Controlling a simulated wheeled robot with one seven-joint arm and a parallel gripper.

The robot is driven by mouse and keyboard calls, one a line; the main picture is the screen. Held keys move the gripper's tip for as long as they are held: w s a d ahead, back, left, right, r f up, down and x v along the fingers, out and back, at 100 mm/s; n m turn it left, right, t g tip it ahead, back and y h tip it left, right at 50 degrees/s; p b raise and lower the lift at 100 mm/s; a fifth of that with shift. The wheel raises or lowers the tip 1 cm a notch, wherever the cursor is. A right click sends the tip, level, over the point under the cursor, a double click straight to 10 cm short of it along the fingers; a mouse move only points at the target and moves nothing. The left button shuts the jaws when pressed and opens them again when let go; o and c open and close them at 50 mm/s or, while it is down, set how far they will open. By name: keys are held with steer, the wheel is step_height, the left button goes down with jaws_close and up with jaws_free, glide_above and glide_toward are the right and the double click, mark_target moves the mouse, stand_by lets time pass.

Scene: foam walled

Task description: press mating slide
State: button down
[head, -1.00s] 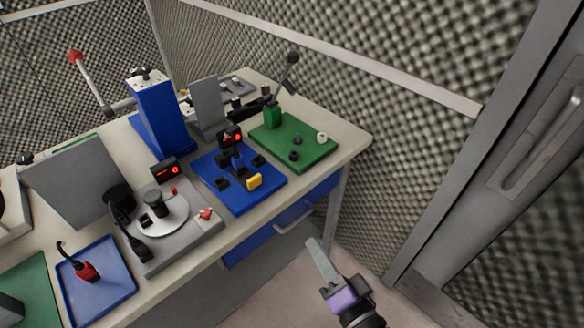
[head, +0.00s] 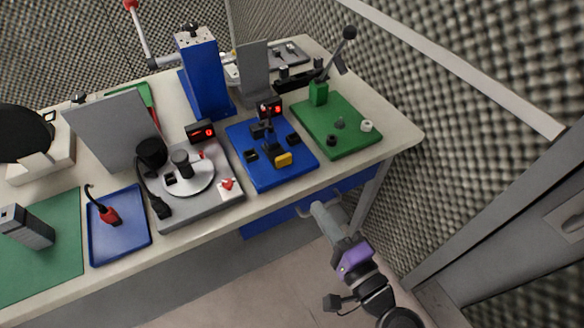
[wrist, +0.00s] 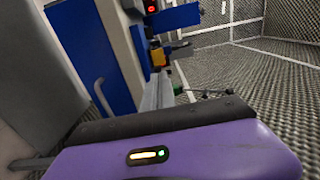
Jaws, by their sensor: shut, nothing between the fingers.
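The blue fixture plate (head: 241,137) lies on the bench. It carries small black blocks, a red-lit display (head: 271,108) and a yellow block (head: 283,160) at its front edge, which I take to be the mating slide. The yellow block (wrist: 157,59) and the blue plate (wrist: 182,18) also show in the wrist view. My gripper (head: 317,207) is shut and empty. It is in front of the bench's front edge, below and right of the yellow block, and touches nothing that I can see. The fingers point toward the fixture in the wrist view.
A blue drawer front with a handle (head: 305,209) is close to my gripper. A green plate with a lever press (head: 318,92) stands right of the fixture. A grey turntable station (head: 205,207) stands left. Foam walls and a grey door frame bound the right side.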

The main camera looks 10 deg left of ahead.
mark_target(285, 160)
steer(key=p+x, duration=0.2)
steer(key=x, duration=1)
steer(key=shift+w+a, duration=0.25)
steer(key=shift+w, duration=0.05)
steer(key=shift+w+a, duration=0.1)
steer(key=shift+x, duration=1.55)
steer(key=shift+r, duration=0.15)
